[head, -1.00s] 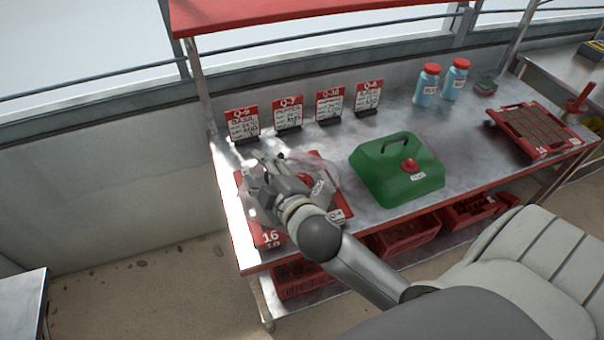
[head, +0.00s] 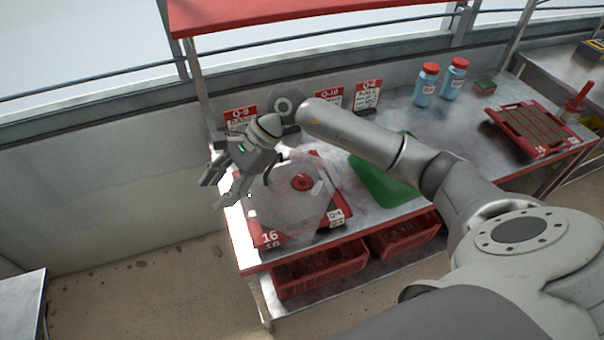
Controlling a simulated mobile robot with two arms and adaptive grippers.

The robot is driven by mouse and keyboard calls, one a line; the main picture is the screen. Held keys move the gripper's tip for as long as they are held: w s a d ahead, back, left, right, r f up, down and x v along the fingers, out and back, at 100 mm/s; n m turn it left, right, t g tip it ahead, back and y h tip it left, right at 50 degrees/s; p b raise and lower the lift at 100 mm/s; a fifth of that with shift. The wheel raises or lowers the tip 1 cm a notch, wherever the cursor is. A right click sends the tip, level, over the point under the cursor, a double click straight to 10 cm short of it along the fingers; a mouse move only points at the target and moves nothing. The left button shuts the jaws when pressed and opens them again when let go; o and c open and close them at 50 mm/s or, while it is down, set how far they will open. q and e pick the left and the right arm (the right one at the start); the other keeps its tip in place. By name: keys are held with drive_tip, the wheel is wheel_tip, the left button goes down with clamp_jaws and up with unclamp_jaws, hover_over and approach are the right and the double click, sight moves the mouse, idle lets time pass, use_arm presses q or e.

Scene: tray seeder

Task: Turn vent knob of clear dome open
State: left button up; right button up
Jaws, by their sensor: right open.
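The clear dome (head: 285,222) sits on a red tray (head: 270,240) at the left end of the metal bench. Its red vent knob (head: 301,182) shows on top, with a small white label beside it. I cannot tell the knob's turn position. My right gripper (head: 216,189) is open and empty, to the left of the knob and apart from it, near the bench's left edge. Its fingers point down and left. A dark handle shows on the dome between gripper and knob. My left gripper is not in view.
Sign cards (head: 366,95) stand along the back wall. Blue bottles (head: 425,86) and another red tray (head: 528,131) are farther right. Red crates (head: 320,268) sit on the shelf below.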

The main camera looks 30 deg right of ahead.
drive_tip(key=w+d+f+n+h, duration=0.15)
drive_tip(key=d+h, duration=0.35)
drive_tip(key=d, duration=0.7)
drive_tip(key=r+g+h, duration=0.2)
drive_tip(key=h, duration=0.2)
hover_over(302, 176)
wheel_tip(302, 176, down, 10)
drive_tip(key=p, duration=0.2)
drive_tip(key=shift+s+r+p, duration=0.1)
drive_tip(key=shift+r+p, duration=0.15)
drive_tip(key=shift+p, duration=0.15)
drive_tip(key=shift+f, duration=0.7)
clamp_jaws()
